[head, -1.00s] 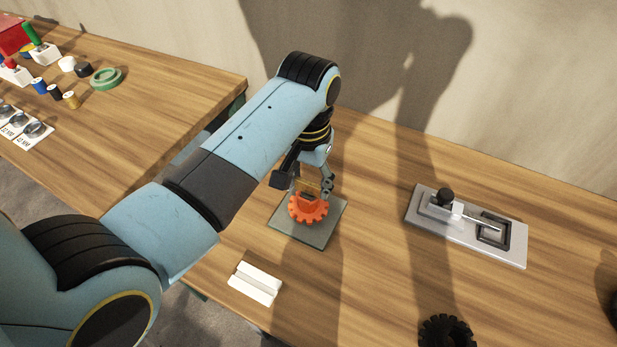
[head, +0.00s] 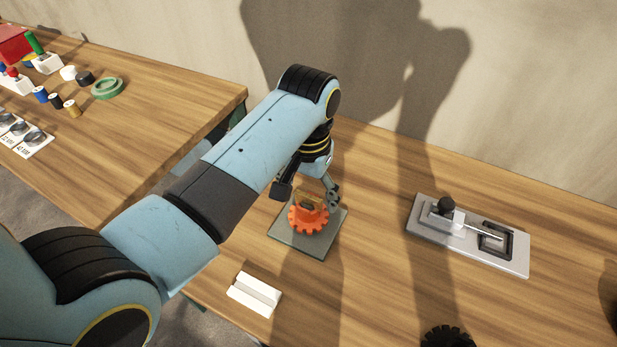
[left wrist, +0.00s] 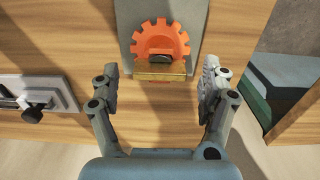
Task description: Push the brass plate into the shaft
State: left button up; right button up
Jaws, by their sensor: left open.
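The brass plate (head: 309,200) stands at the orange gear (head: 308,219), on its wall side; in the left wrist view the plate (left wrist: 160,72) crosses the gear's near edge. A dark part (left wrist: 160,57) shows at the gear's middle, just beyond the plate. How deep the plate sits in the shaft is hidden. The gear rests on a grey square base (head: 290,238). My left gripper (left wrist: 161,70) is open, with one finger on each side of the plate and clear space between. My right gripper is not in view.
A grey fixture (head: 425,222) with a black knob stands to the right. A white block (head: 254,293) lies near the front edge. A black toothed wheel (head: 447,338) is at the bottom. Small parts sit on another table (head: 160,85). Wood between base and fixture is clear.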

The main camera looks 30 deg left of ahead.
aim_at(308, 196)
pick_arm(q)
notch_tip(308, 196, up, 12)
jog(key=shift+f, duration=0.25)
jog(key=shift+s+f, duration=0.1)
dwell(0.5)
